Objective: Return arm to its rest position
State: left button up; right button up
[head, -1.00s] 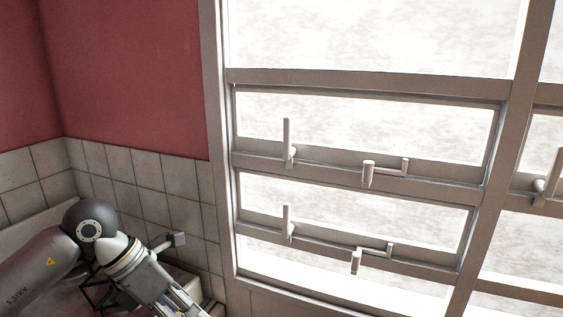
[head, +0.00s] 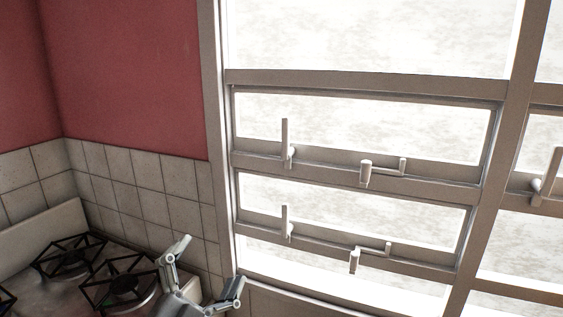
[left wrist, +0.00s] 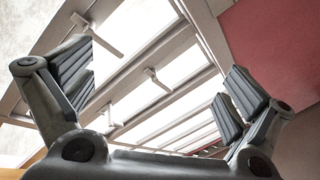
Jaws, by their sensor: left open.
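My left gripper (head: 208,268) shows at the bottom of the head view, in front of the tiled wall and to the right of the stove. Its two fingers are spread wide apart and nothing is between them. In the left wrist view the same gripper (left wrist: 160,90) has its ribbed finger pads apart, with the window and its handles behind them. The rest of the left arm is outside the head view. My right gripper is not in view.
A gas stove (head: 80,280) with black pan supports stands at lower left against the tiled wall (head: 140,195). A large window with a grey frame (head: 360,85) and several handles fills the right side. A red wall (head: 130,80) is above the tiles.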

pick_arm(q)
jog(key=s+a+f+n+g+y, duration=0.3)
jog(key=f, duration=0.4)
jog(key=s+a+f+n+g+y, duration=0.2)
jog(key=f+n+g, duration=0.1)
jog(key=f, duration=0.5)
jog(key=s+a+f+n+g+y, duration=0.3)
jog(key=f, duration=0.4)
jog(key=s+f+n+g+h, duration=0.1)
jog(key=s+f+g, duration=0.4)
jog(key=s, duration=0.4)
jog(key=s+f+n+g, duration=0.25)
jog(key=s+f, duration=0.35)
jog(key=s, duration=0.3)
notch_tip(320, 180, down, 28)
jog(key=s+m+g, duration=0.1)
jog(key=s+g, duration=0.1)
jog(key=s+a+f+g, duration=0.1)
jog(key=s+a+f, duration=0.1)
jog(key=s+f, duration=1.3)
jog(key=shift+s+a, duration=0.35)
jog(key=shift+s, duration=0.2)
